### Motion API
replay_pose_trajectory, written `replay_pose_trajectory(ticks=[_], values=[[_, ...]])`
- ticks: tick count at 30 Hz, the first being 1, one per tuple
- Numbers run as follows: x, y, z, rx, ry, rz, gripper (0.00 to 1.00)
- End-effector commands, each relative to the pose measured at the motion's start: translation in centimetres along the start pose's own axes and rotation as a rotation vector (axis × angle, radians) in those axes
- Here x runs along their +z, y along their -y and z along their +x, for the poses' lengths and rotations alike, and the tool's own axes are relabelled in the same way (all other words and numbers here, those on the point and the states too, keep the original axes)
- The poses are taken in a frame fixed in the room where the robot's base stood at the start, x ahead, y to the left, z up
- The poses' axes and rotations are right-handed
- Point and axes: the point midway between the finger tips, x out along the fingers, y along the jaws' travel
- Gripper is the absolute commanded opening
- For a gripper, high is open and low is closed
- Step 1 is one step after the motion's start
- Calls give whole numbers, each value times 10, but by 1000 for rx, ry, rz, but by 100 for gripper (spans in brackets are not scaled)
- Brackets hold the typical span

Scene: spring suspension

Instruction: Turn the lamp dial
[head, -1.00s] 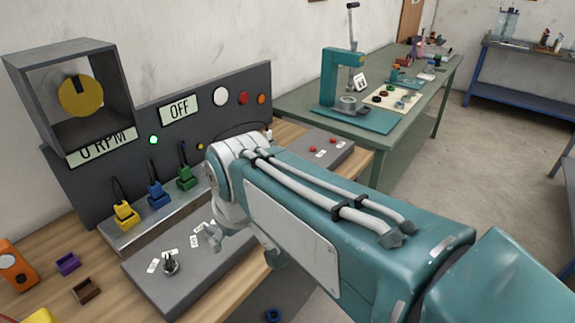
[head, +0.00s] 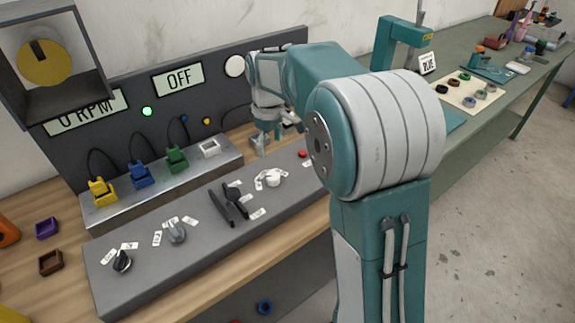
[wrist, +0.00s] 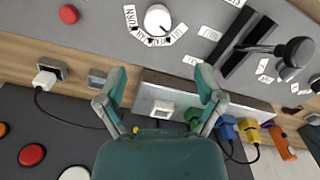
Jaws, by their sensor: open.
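A grey sloped control panel (head: 205,257) on the wooden bench carries several controls. A white round dial (head: 272,178) with paper labels around it is towards its right end. It also shows at the top of the wrist view (wrist: 157,18). A grey knob (head: 177,233) and a black knob (head: 122,261) stand further left. I cannot read which one is the lamp dial. My gripper (head: 263,143) is behind the white dial, near the upright board, and touches no dial. In the wrist view my gripper (wrist: 161,82) has its fingers spread with nothing between them.
A black slide lever (head: 234,200) stands left of the white dial, and a red button (head: 303,153) to its right. Yellow (head: 102,193), blue (head: 140,176) and green (head: 176,159) plugs sit in a metal strip behind. The display (head: 178,79) reads OFF.

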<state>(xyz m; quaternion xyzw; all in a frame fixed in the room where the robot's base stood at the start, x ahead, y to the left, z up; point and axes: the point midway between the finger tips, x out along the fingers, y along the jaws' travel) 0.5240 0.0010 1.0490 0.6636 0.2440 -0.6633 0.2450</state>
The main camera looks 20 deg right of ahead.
Motion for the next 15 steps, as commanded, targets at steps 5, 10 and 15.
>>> replay_pose_trajectory(ticks=[5, 10, 15], values=[[0, -1, 12, -4, 5, -3, 87], [0, -1, 41, -5, 6, -2, 87], [2, -3, 73, -7, 3, 0, 87]])
